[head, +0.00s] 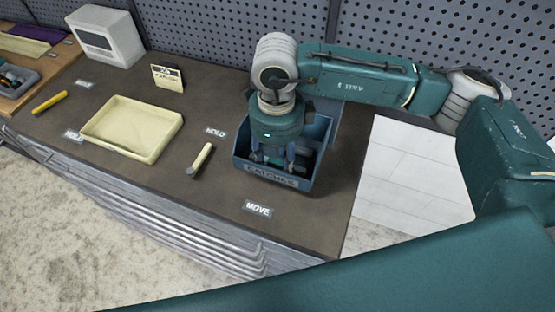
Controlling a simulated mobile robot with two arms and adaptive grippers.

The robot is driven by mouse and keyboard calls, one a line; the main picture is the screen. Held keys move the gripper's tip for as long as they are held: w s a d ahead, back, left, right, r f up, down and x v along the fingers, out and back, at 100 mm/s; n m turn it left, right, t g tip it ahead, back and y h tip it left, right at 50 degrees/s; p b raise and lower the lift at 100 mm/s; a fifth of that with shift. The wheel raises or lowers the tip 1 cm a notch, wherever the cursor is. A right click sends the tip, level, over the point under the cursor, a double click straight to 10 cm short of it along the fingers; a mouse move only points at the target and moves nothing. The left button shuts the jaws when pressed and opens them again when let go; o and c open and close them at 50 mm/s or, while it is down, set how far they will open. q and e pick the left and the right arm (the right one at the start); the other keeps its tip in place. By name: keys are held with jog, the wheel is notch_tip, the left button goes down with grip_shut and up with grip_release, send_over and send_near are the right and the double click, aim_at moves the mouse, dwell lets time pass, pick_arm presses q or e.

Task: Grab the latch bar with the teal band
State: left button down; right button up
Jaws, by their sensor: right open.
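My right gripper (278,158) points down into a blue open bin (318,128) with a label on its front that seems to read "CATCHES". The fingers are open and inside the bin walls. Dark shapes show around the fingertips, but I cannot tell bars from finger parts there. I cannot make out a latch bar with a teal band; the gripper and the bin walls hide most of the inside. My left gripper is not in view.
A cream tray (133,127) lies left of the bin on the dark bench (150,182). A short cream rod (202,160) lies between them. Perforated panels rise behind.

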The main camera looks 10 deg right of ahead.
grip_shut()
jog(key=shift+r, duration=0.1)
